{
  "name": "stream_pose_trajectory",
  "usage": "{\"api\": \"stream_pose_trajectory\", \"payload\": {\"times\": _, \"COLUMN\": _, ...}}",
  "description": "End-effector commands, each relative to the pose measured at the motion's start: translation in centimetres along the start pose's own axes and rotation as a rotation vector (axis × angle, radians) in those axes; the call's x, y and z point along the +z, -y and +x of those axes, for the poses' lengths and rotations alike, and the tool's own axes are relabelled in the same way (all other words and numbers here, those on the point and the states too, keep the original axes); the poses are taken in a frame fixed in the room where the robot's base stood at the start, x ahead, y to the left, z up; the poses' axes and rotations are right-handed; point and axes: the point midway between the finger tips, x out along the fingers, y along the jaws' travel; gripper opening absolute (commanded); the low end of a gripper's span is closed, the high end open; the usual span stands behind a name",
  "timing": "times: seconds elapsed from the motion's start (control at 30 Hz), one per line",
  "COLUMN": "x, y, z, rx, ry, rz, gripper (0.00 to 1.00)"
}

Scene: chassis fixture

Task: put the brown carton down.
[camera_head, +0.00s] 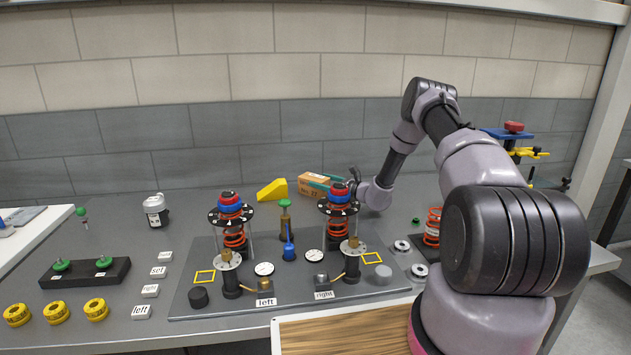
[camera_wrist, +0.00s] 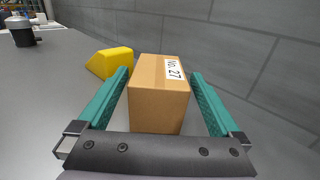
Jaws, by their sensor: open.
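The brown carton (camera_head: 311,187) is at the back of the grey table, near the wall. In the wrist view the carton (camera_wrist: 158,104) has a white label reading "No. 27" on its top. It appears upright and resting on the table top. My gripper (camera_wrist: 160,74) is open, with one teal finger on each side of the carton. Narrow gaps show between the fingers and the carton's sides. In the head view my gripper (camera_head: 330,180) reaches in from the right, partly hidden behind the right fixture.
A yellow wedge (camera_head: 272,190) stands just left of the carton and also shows in the wrist view (camera_wrist: 110,62). The right fixture's spring column (camera_head: 337,218) stands in front of the carton.

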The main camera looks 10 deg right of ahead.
Motion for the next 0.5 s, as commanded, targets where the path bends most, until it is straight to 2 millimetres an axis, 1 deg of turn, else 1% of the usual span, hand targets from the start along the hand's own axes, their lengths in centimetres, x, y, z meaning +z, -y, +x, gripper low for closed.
{"api": "stream_pose_trajectory", "payload": {"times": 0.03, "x": 0.0, "y": 0.1, "z": -1.3, "rx": -0.004, "ry": -0.001, "rz": 0.004, "gripper": 1.00}}
{"api": "stream_pose_trajectory", "payload": {"times": 0.23, "x": 0.0, "y": 0.1, "z": -5.5, "rx": -0.003, "ry": -0.001, "rz": 0.002, "gripper": 1.00}}
{"api": "stream_pose_trajectory", "payload": {"times": 0.4, "x": 0.0, "y": 0.0, "z": -7.7, "rx": -0.002, "ry": 0.000, "rz": 0.001, "gripper": 1.00}}
{"api": "stream_pose_trajectory", "payload": {"times": 0.5, "x": 0.2, "y": -0.1, "z": -8.2, "rx": 0.005, "ry": -0.001, "rz": -0.003, "gripper": 1.00}}
